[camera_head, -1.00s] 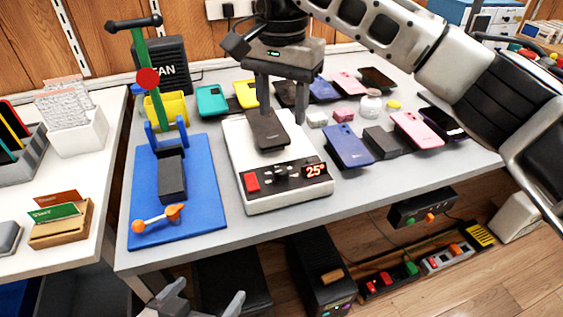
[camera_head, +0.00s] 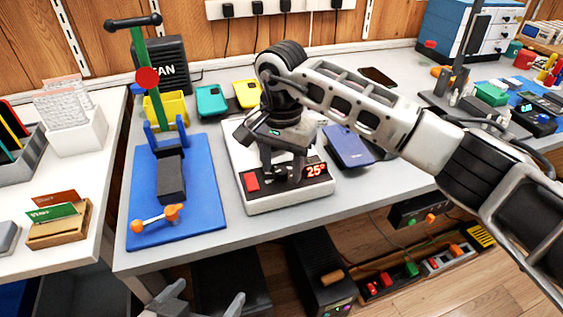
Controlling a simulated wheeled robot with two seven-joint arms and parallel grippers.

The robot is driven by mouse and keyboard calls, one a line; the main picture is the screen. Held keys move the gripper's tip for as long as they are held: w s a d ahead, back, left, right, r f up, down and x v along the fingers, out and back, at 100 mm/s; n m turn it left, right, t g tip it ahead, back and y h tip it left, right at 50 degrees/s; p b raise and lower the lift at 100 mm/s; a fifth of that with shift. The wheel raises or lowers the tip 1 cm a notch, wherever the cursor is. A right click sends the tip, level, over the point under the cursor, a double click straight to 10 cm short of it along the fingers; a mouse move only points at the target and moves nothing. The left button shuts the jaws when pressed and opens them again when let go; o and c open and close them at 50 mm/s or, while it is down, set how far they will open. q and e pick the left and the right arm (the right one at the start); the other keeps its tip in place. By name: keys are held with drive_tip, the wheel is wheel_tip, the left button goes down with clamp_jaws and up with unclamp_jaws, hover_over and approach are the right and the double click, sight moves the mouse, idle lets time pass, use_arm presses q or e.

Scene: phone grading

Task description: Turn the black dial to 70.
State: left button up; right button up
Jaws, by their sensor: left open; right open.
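The black dial (camera_head: 282,173) sits on the dark front panel of a white heating plate (camera_head: 283,204). It is largely covered by my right gripper (camera_head: 282,178), which points down over the panel with its fingers apart, one on each side of the dial. I cannot tell whether the fingers touch it. The red display (camera_head: 316,170) at the panel's right end reads 25°. A red switch (camera_head: 252,182) is at the panel's left end. My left gripper (camera_head: 205,306) is open and empty at the bottom edge, below the table's front edge.
A blue mat (camera_head: 205,215) with a green-armed press lies left of the plate. A blue phone (camera_head: 349,146) lies to its right. Yellow (camera_head: 246,93) and teal (camera_head: 211,101) phones lie behind.

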drive_tip(key=c, duration=1)
